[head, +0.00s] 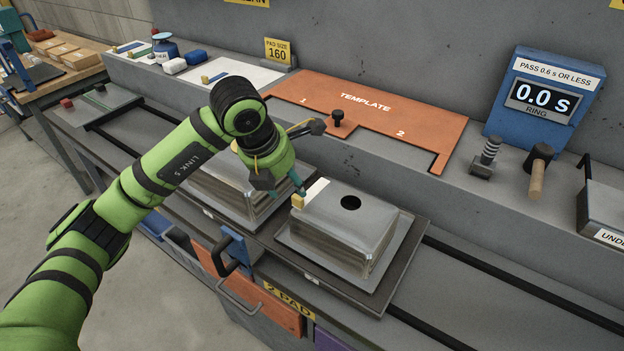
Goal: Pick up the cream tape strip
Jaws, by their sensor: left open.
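The cream tape strip (315,191) lies on the top face of the right upturned steel sink (345,228), near its left back corner. A small yellow block (298,201) is at the strip's near left end. My left gripper (290,157) reaches in from the left, above the left end of the strip, with its dark fingers spread apart. A teal piece at the gripper points down close to the yellow block; I cannot tell whether it touches. Part of the strip's surroundings is hidden by the gripper. My right gripper does not show.
A second steel sink (236,186) stands to the left, under my arm. The orange template (390,110) with a black knob (338,117) lies on the ledge behind. A blue timer (542,97), a bolt-like tool (486,158) and a mallet (539,170) are at the right.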

